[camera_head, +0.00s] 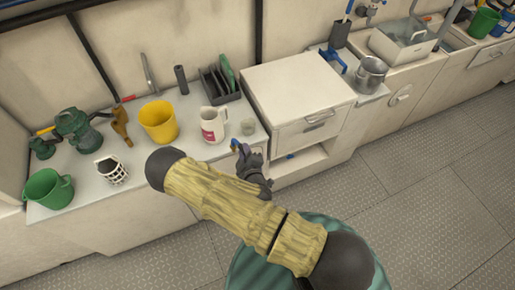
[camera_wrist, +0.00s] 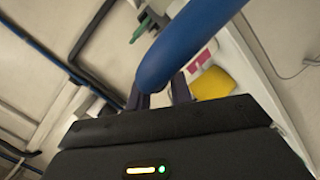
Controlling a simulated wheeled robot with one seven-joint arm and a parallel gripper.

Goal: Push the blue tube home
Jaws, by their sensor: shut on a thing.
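A blue tube (camera_wrist: 190,40) fills the upper middle of the wrist view, with a rounded near end in front of my gripper's fingers (camera_wrist: 162,92). My gripper is shut on it. In the head view my gripper (camera_head: 241,152) is at the front edge of the counter, just left of the white drawer unit. A small blue and orange piece (camera_head: 235,146) shows at its fingertips. My arm and the small size hide how the tube sits in the fingers. I cannot tell where the tube's far end is or whether it touches anything.
A white mug (camera_head: 212,124), a clear glass (camera_head: 248,127) and a yellow bucket (camera_head: 158,121) stand close behind my gripper. A dark rack (camera_head: 219,86) is farther back. The white drawer unit (camera_head: 298,98) stands to the right, above an open shelf. The floor (camera_head: 420,185) at right is clear.

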